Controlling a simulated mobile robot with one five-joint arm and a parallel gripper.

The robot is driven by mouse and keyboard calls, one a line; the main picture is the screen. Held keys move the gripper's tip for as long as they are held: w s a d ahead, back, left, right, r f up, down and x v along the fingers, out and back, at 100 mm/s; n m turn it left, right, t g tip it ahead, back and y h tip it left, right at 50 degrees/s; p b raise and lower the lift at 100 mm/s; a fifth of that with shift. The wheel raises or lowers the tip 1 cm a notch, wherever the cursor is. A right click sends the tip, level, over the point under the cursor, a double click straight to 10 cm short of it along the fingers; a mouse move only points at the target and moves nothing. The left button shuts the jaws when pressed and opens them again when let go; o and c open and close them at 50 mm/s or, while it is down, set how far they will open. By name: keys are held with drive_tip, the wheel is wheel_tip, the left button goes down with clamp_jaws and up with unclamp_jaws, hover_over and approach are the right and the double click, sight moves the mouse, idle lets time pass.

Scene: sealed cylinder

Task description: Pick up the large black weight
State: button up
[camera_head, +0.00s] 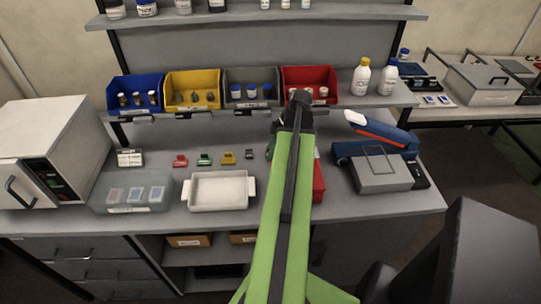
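My green arm reaches forward over the bench, and my black gripper (300,98) is at its far end, in front of the red bin in this view. The gripper is small and seen from behind, so I cannot tell whether it is open or shut, or whether it holds anything. A small black object (249,154) sits on the bench at the right end of a row of small coloured pieces, left of my arm. It is too small to tell whether it is the large black weight. No other clear weight shows; my arm hides part of the bench.
Blue (135,88), yellow (193,86), grey (251,88) and red (325,74) bins line the shelf. A white tray (246,190), clear box (105,205), white oven (50,125) and blue-grey device (385,180) stand on the bench. A red object (319,185) is partly behind my arm.

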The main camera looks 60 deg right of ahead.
clamp_jaws()
drive_tip(key=shift+r, duration=0.1)
